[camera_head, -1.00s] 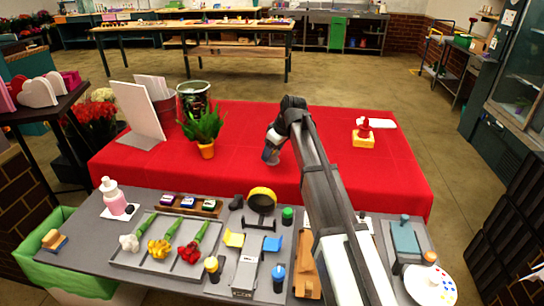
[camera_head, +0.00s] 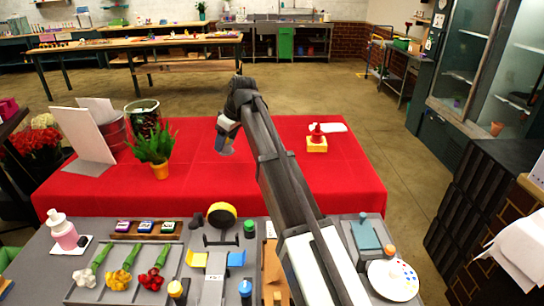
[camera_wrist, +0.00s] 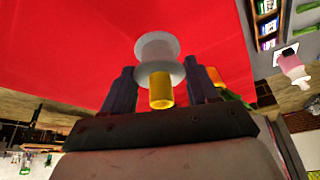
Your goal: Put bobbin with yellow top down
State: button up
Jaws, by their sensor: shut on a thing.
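The bobbin with the yellow top (camera_wrist: 161,90) is between the two fingers of my gripper (camera_wrist: 166,76), which is shut on it. Its yellow end points toward my palm. Its pale flange and pinkish spool point away, against the red cloth. In the head view my gripper (camera_head: 225,145) is over the red cloth (camera_head: 240,185), right of the potted plant. The bobbin is mostly hidden there by the gripper. I cannot tell whether its lower end touches the cloth.
A potted plant (camera_head: 160,171) stands left of my gripper. A yellow block with a red piece (camera_head: 317,146) and a white sheet lie to the right. The cloth between them is clear. A cluttered grey work table (camera_head: 200,245) is in front.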

jog(key=shift+w+d+r, duration=0.15)
jog(key=shift+d+r, duration=0.05)
jog(key=shift+d, duration=0.15)
jog(key=w+d+m+t+h, duration=0.1)
jog(key=d+m, duration=0.2)
jog(key=d, duration=1.6)
jog(key=w+d+m+t, duration=0.1)
jog(key=w+d+m, duration=0.1)
jog(key=d, duration=1.6)
jog(key=shift+m+h, duration=0.3)
jog(key=shift+m, duration=0.2)
jog(key=s+d+f, duration=0.2)
jog(key=f, duration=0.1)
jog(key=s+d+f, duration=0.1)
jog(key=d+f, duration=0.1)
jog(key=shift+s+d, duration=0.1)
jog(key=shift+s, duration=0.15)
jog(key=shift+w+f, duration=0.1)
jog(key=shift+f, duration=2.3)
jog(key=shift+f, duration=0.1)
jog(key=o, duration=1.1)
jog(key=shift+c, duration=0.2)
